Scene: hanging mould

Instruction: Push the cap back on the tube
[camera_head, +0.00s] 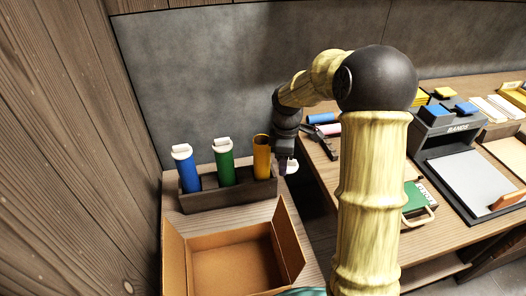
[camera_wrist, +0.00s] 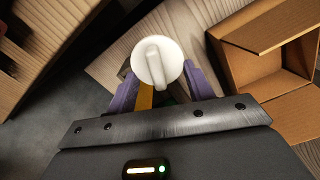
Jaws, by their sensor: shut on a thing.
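The white cap (camera_wrist: 158,62) is round with a raised bar across its top. My gripper (camera_wrist: 160,78) is shut on it, with a purple finger on each side. In the head view the cap (camera_head: 292,167) shows at the tip of my gripper (camera_head: 285,166), just right of the orange tube. The orange tube (camera_head: 262,158) stands upright and uncapped at the right end of a dark rack (camera_head: 222,197). A strip of the orange tube (camera_wrist: 146,98) shows below the cap in the wrist view. The cap appears apart from the tube in the head view.
A blue tube (camera_head: 187,172) and a green tube (camera_head: 224,164), both white-capped, stand in the rack. An open cardboard box (camera_head: 235,268) is in front. A workbench with trays and a box marked BANDS (camera_head: 450,122) is at right. A grey wall stands close behind.

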